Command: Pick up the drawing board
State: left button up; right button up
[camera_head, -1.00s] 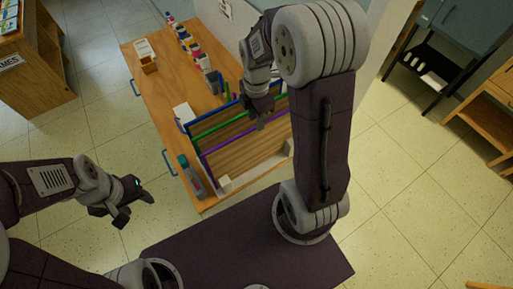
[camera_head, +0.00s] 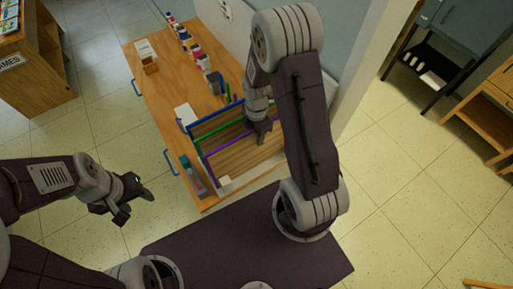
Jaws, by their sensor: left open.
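Several wooden drawing boards with coloured top edges stand upright side by side on the wooden table: a blue-edged board (camera_head: 205,124), a green-edged board (camera_head: 222,133) and a purple-edged board (camera_head: 228,150). They lean in what looks like a white holder (camera_head: 226,182). My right gripper (camera_head: 260,137) points down over the boards near their right part, close to the green and purple edges. Its fingers are small and dark, and I cannot tell whether they touch a board. My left gripper (camera_head: 132,205) is open and empty, left of the table and apart from the boards.
Shelves stand at upper left and right. Floor is clear at right.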

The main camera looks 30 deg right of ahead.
grip_shut()
jog(key=shift+r, duration=0.1)
dwell(1.2)
